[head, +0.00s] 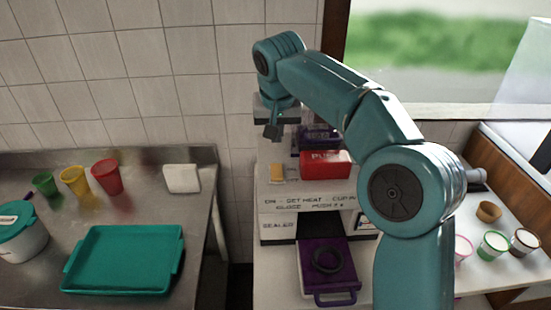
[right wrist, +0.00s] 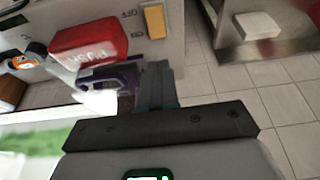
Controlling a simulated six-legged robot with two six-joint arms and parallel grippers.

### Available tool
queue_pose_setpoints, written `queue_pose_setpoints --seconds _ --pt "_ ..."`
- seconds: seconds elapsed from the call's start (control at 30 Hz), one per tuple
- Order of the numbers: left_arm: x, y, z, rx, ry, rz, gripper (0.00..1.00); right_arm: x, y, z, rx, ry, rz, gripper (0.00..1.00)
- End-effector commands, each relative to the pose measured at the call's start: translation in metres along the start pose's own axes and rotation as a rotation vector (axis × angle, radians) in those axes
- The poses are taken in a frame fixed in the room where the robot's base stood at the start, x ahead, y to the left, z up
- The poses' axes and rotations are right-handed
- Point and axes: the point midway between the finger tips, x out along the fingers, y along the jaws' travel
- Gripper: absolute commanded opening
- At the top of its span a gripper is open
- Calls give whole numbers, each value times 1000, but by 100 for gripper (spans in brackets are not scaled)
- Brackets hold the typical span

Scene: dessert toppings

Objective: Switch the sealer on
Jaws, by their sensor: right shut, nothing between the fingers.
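The sealer (head: 262,205) is a white machine with printed instructions on its front. A small orange-yellow switch (head: 277,173) sits on its upper left face; it also shows in the right wrist view (right wrist: 155,22), beside small dark labels. I cannot tell its on or off position. A red block (head: 325,164) with white lettering is right of the switch; it is large in the right wrist view (right wrist: 88,48). My right gripper (head: 272,132) is shut and empty, above and behind the switch, apart from it; its fingers (right wrist: 158,85) point toward the machine. My left gripper is not in view.
A purple tray (head: 345,292) with a black ring (head: 327,260) extends low at the front. A purple part (head: 318,138) stands behind the red block. Several cups stand at right. The left steel counter holds a teal tray (head: 125,260), coloured cups and a white block (head: 182,178).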

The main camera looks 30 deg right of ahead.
Motion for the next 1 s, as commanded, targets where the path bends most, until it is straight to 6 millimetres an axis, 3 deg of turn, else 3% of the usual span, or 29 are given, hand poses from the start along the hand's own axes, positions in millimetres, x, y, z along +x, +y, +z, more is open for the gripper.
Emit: queue_pose_setpoints --seconds 0.3,0.5,1.0 --pt "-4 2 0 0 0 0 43 69 0 -1 2 -4 3 0" --pt "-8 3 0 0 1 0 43 94 -1 5 2 -2 1 0" --pt "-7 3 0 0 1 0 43 103 -1 7 2 0 1 0"
